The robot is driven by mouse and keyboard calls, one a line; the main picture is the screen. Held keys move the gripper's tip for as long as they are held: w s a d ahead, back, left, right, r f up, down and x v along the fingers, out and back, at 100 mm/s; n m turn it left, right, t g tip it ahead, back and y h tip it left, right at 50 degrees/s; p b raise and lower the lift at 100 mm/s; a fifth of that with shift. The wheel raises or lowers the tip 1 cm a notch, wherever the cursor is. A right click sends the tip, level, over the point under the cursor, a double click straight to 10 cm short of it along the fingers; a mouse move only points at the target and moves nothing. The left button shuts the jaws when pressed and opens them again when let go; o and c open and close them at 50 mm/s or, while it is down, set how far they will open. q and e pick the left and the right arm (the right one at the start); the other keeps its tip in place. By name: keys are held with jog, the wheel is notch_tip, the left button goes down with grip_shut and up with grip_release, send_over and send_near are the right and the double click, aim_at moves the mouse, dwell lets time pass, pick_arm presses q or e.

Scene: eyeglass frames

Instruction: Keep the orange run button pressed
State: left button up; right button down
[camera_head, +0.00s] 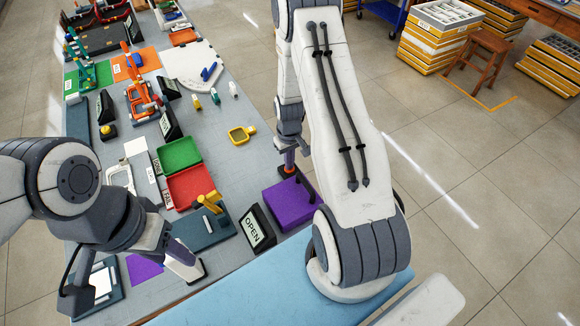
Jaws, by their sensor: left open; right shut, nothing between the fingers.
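The orange run button (286,173) shows as a small orange patch on top of a purple box (287,204) at the table's right edge. My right gripper (289,163) is shut and points straight down over the button. Its tips appear to touch the button and hide most of it; how far the button is pressed cannot be told. My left gripper (186,264) is open over the near left part of the table, apart from the button. My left wrist partly hides it.
An OPEN sign (256,228) stands just left of the purple box. Green (179,154) and red (191,187) trays lie further left. Several fixtures and dark signs fill the far left. My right arm covers the right edge.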

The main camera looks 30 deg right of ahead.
dwell(0.4)
jog(key=shift+r+p, duration=2.4)
jog(key=shift+r, duration=0.65)
jog(key=s+a+r+n, duration=0.2)
jog(key=s+a+r, duration=0.1)
jog(key=a+r, duration=0.65)
jog(key=s+a+r+n, duration=0.2)
jog(key=a+r, duration=0.6)
jog(key=a, duration=0.2)
jog(key=s+a+r+n, duration=0.2)
jog(key=s+a+r, duration=0.1)
jog(key=s, duration=0.5)
jog(key=s+a+r+n+y, duration=0.1)
jog(key=s+a+r, duration=0.2)
jog(key=s, duration=0.6)
notch_tip(320, 180, up, 2)
jog(key=shift+a+r+n, duration=0.1)
jog(key=shift+a+n, duration=0.15)
jog(key=shift+n, duration=0.15)
